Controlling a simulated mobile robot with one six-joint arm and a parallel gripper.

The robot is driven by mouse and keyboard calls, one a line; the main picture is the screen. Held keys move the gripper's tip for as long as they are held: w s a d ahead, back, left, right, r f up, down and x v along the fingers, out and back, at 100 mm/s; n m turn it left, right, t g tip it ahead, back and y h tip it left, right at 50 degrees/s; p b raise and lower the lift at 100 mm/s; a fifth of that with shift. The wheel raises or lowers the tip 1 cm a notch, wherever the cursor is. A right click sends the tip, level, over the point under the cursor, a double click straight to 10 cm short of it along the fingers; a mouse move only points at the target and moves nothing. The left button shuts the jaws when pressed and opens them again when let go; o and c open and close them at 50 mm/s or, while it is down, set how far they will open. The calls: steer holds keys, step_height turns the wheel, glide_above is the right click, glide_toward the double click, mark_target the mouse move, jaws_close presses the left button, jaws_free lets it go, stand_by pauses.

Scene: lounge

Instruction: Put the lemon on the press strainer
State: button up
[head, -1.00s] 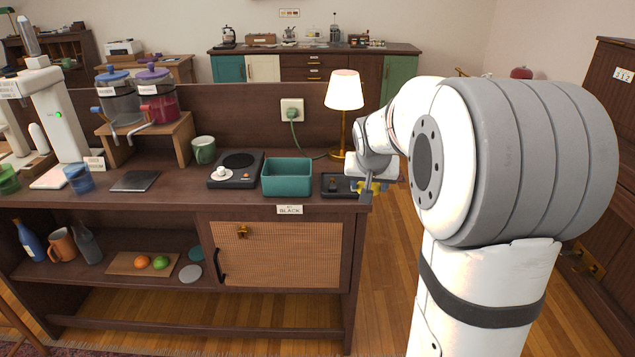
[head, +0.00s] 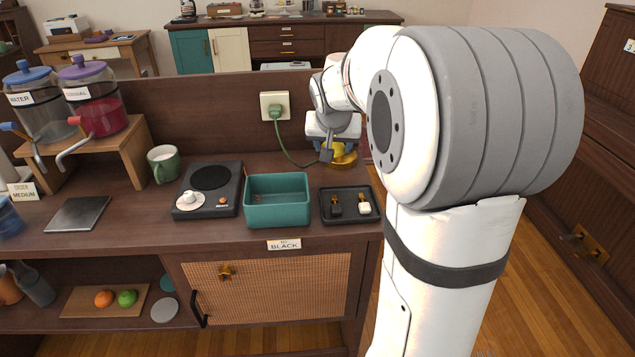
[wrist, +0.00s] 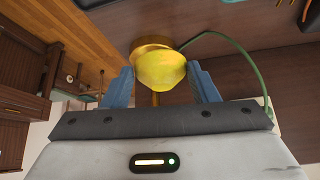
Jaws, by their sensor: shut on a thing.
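The lemon (wrist: 160,72) is yellow and sits between the two blue fingers of my gripper (wrist: 163,86) in the wrist view. My gripper is shut on it.
A green cord (head: 284,145) runs to the wall socket. A black tray (head: 349,218) with two small items, a teal bin (head: 277,213) and a black hot plate (head: 224,208) stand on the counter (head: 130,236).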

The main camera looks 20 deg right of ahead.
steer(key=f+b, duration=0.1)
steer(key=f, duration=0.8)
steer(key=shift+d+f+b, duration=0.1)
steer(key=shift+d+b, duration=0.1)
steer(key=shift+b, duration=0.1)
steer(key=shift+s, duration=0.1)
steer(key=o, duration=1)
